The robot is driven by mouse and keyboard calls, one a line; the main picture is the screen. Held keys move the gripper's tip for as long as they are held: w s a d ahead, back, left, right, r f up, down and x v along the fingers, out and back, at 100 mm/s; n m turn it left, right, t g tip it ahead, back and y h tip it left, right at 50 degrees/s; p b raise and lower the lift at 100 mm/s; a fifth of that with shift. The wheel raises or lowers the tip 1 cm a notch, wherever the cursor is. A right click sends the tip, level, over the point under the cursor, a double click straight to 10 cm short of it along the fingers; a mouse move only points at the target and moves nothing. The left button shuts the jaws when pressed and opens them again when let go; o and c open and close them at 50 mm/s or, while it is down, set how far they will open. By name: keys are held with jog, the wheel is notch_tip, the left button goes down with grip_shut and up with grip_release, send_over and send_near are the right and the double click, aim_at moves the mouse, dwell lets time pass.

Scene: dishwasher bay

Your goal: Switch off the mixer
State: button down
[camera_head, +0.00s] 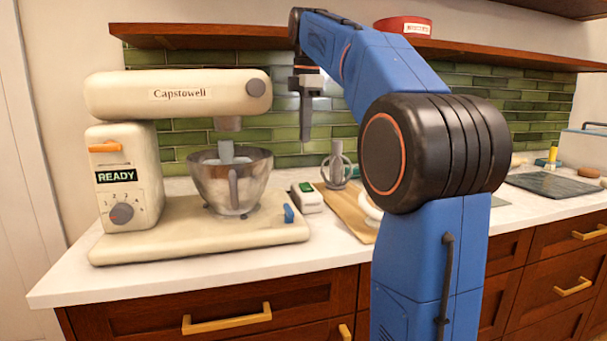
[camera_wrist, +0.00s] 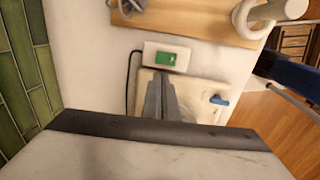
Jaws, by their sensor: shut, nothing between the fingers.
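The cream Capstowell mixer (camera_head: 180,95) stands at the left of the counter. Its display (camera_head: 116,176) reads READY. A grey dial (camera_head: 122,214) with numbers and an orange lever (camera_head: 105,147) are on its column. The metal bowl (camera_head: 232,180) sits under the lowered head. A blue lever (camera_head: 289,213) is at the base's right end; it also shows in the wrist view (camera_wrist: 218,99). A small white box (camera_head: 307,198) with a green panel is beside the base; in the wrist view (camera_wrist: 165,57) a dark cord runs from it. My gripper (camera_head: 306,138) is shut, empty, pointing down above the counter.
A wooden board (camera_head: 346,212) with a whisk-like attachment (camera_head: 338,166) lies right of the white box. A wooden shelf (camera_head: 205,30) with a red tin (camera_head: 404,26) runs above. A dark flat panel (camera_head: 553,184) is at the right. The counter's front left is clear.

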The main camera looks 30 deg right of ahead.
aim_at(304, 186)
jog(key=f, duration=0.4)
jog(key=w+f, duration=0.1)
jog(key=f, duration=0.7)
jog(key=shift+w+d+f, duration=0.1)
jog(key=shift+w+d, duration=0.1)
jog(key=shift+f, duration=0.2)
jog(key=shift+s, duration=0.15)
jog(key=shift+s+a+r, duration=0.15)
jog(key=shift+s+a, duration=0.05)
jog(key=shift+s, duration=0.35)
jog(key=shift+r, duration=0.1)
